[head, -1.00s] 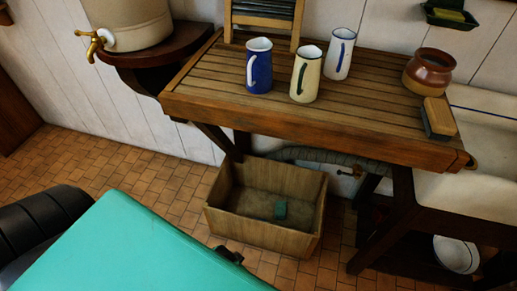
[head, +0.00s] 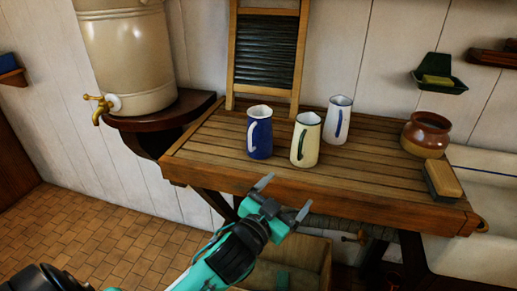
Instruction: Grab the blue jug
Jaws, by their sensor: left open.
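The blue jug (head: 260,134) stands upright on the slatted wooden table (head: 210,147). It has a white rim, and its white handle faces left toward the viewer. A cream jug (head: 309,146) with a dark green handle stands just right of it. A white jug (head: 340,116) with a blue handle stands further right and back. My left gripper (head: 287,198) is open and empty. In the picture it is below the jugs, in front of the table's front edge, with its fingers spread and apart from the blue jug. My right gripper is not in view.
A washboard (head: 268,50) leans on the wall behind the jugs. A brown pot (head: 425,134) and a brush (head: 441,180) stand at the table's right, beside a white sink (head: 490,210). A tank with a brass tap (head: 100,108) is at left. A wooden crate (head: 310,262) sits below.

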